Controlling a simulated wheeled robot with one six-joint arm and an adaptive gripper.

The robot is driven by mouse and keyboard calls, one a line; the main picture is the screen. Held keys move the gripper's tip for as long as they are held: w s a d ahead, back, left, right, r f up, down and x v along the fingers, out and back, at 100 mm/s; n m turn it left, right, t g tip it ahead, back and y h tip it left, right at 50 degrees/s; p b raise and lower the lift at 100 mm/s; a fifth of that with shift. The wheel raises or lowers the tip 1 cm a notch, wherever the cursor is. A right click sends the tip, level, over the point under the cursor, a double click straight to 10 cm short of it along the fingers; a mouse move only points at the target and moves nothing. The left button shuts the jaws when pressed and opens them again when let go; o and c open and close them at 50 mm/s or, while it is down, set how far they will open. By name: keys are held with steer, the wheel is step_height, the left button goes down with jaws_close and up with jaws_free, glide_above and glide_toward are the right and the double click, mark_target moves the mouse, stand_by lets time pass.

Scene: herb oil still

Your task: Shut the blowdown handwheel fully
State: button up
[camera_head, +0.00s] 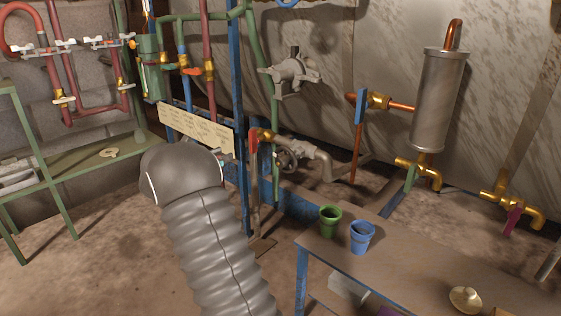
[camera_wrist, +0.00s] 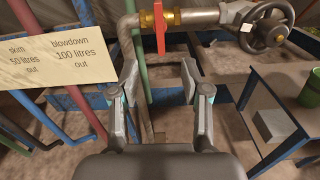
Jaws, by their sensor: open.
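A dark grey handwheel (camera_wrist: 270,27) with spokes and a small pale block on it sits on a grey valve at the upper right of the wrist view. In the head view the handwheel (camera_head: 287,160) is right of my arm, on the low pipe. A sign (camera_wrist: 60,62) reads "skim 50 litres out" and "blowdown 100 litres out"; no label on the wheel itself is visible. My gripper (camera_wrist: 160,73) is open and empty, left of and below the wheel in the wrist view, apart from it. In the head view my arm mostly hides the gripper.
A red lever (camera_wrist: 160,30) on a brass fitting stands just beyond my fingers, on the same pipe as the wheel. A table (camera_head: 420,262) with a green cup (camera_head: 330,221) and blue cup (camera_head: 362,238) is at the right. A blue post (camera_head: 240,100) stands near the pipes.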

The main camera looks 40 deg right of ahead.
steer(key=shift+o, duration=0.2)
steer(key=r+p, duration=0.3)
steer(key=r, duration=0.1)
steer(key=shift+s+a+p, duration=0.2)
steer(key=shift+a+p, duration=0.15)
steer(key=shift+a, duration=0.05)
steer(key=n+p, duration=0.8)
steer(key=n, duration=0.6)
glide_toward(279, 163)
steer(key=d, duration=0.6)
steer(key=w+d, duration=0.1)
steer(key=d, duration=0.2)
steer(key=shift+d, duration=0.35)
steer(key=c, duration=1.2)
steer(key=shift+o, duration=0.2)
steer(key=shift+m, duration=0.3)
